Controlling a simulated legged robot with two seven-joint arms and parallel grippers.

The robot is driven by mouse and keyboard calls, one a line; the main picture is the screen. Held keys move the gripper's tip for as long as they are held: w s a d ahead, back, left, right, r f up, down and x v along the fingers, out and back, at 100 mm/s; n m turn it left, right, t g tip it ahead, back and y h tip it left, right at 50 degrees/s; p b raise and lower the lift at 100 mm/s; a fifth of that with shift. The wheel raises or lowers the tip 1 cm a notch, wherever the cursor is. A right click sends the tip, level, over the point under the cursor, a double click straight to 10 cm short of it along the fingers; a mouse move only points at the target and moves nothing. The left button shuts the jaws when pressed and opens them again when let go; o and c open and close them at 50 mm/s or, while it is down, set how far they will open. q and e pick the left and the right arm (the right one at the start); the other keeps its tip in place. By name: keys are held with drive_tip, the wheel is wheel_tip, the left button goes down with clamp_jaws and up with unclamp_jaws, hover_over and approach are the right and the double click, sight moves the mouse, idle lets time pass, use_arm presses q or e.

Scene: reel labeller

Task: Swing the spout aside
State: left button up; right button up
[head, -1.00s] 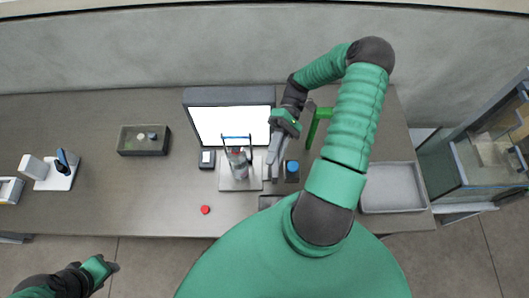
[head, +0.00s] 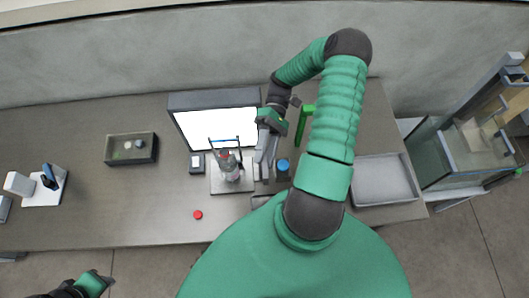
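A small stand with a light base plate (head: 232,187) is on the table in front of the bright screen. A clear bottle-like object with a reddish part (head: 229,168) stands on it, under a thin frame with a blue bar. I cannot make out for certain which part is the spout. My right gripper (head: 261,178) points down just right of the stand, its grey fingers close together; whether it holds anything is unclear. My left gripper (head: 107,280) is at the lower left, off the table's front edge, its fingers too small to read.
A blue-topped item (head: 283,165) sits close right of the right gripper. A green post (head: 303,125) stands behind my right arm. A grey tray (head: 387,180) lies at the right. A red button (head: 198,214) and dark box (head: 131,148) are left. The table's left-front is clear.

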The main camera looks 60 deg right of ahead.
drive_tip(key=b+v, duration=0.3)
drive_tip(key=v, duration=0.5)
drive_tip(key=shift+f, duration=0.2)
drive_tip(key=shift+a+r, duration=0.1)
